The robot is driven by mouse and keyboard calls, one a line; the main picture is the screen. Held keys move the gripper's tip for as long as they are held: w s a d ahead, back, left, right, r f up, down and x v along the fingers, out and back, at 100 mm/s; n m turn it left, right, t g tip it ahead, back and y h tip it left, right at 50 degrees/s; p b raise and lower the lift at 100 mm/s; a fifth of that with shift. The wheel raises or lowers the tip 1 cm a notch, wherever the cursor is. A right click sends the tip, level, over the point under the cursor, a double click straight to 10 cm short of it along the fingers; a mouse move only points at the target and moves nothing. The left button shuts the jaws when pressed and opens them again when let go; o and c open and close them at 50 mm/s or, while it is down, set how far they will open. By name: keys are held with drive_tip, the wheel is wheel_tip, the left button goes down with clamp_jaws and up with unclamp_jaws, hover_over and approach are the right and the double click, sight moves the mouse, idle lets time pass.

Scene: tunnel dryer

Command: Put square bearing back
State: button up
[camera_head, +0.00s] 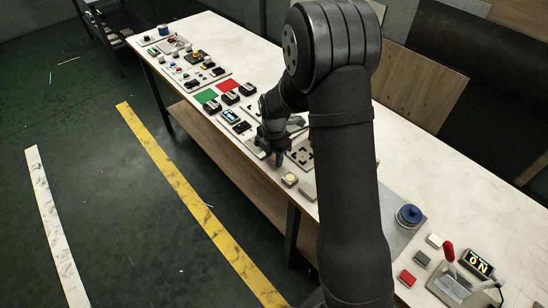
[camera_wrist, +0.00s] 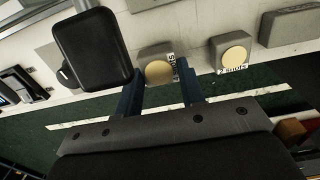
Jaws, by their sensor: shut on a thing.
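My gripper (camera_head: 275,158) is low over the front edge of the long table. In the wrist view its two blue fingers (camera_wrist: 160,84) stand a little apart, on either side of a grey square block with a cream round face (camera_wrist: 158,70), which I take as the square bearing. A label on its right side is partly hidden by the right finger, so I cannot read it. The gripper appears shut on this block; whether it touches the table I cannot tell. In the head view the block is hidden by the gripper.
A similar labelled block (camera_wrist: 232,52) sits to the right, then a plain grey block (camera_wrist: 291,24). A dark rounded slab (camera_wrist: 92,48), unclear what, is close by the left finger. A fixture board (camera_head: 301,154) lies beside my gripper. A blue round part (camera_head: 409,214) stands farther right.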

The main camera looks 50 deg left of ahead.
sight(274, 159)
drive_tip(key=shift+f, duration=0.45)
drive_tip(key=shift+f, duration=0.15)
drive_tip(key=o, duration=1.2)
drive_tip(key=shift+o, duration=0.2)
wheel_tip(274, 159, up, 12)
wheel_tip(274, 159, down, 12)
drive_tip(key=shift+f, duration=0.1)
drive_tip(key=shift+r, duration=2.05)
